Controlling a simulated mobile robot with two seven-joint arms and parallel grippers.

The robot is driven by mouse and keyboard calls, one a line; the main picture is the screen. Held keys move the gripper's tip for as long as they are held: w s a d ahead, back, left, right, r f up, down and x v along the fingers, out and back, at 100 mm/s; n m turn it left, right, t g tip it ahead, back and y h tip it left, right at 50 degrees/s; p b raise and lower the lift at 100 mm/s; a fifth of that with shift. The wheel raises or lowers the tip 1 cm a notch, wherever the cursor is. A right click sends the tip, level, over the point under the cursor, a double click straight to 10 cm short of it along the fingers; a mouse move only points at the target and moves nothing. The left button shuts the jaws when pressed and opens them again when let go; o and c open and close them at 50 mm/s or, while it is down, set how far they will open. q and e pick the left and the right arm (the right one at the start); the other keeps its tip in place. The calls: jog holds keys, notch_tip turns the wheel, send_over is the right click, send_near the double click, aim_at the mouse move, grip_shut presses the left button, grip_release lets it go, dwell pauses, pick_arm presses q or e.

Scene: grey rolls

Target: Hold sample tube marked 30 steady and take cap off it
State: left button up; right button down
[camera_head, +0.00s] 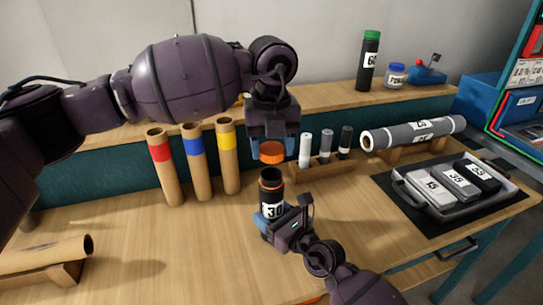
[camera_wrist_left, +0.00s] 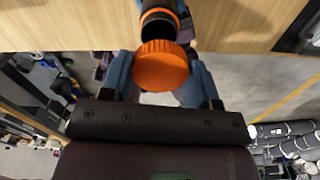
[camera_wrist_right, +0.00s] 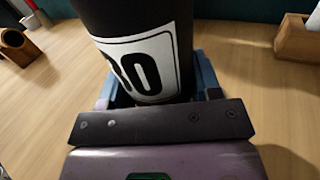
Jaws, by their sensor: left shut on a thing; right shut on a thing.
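The sample tube marked 30 (camera_head: 273,211) is black with a white label and stands upright, its mouth open with an orange ring below the rim. My right gripper (camera_head: 271,222) is shut around its lower body; the label fills much of the right wrist view (camera_wrist_right: 150,60). The orange cap (camera_head: 272,152) is off the tube, held above its mouth with a clear gap between them. My left gripper (camera_head: 272,143) is shut on the cap, pointing down. In the left wrist view the cap (camera_wrist_left: 160,66) sits between the fingers, the tube's open mouth (camera_wrist_left: 159,22) beyond it.
Three cardboard tubes with red, blue and yellow bands (camera_head: 198,160) stand left of the cap. A wooden rack (camera_head: 325,175) with three small tubes is behind right. A tray (camera_head: 440,212) with marked boxes lies right.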

jog(key=shift+c, duration=1.1)
grip_release()
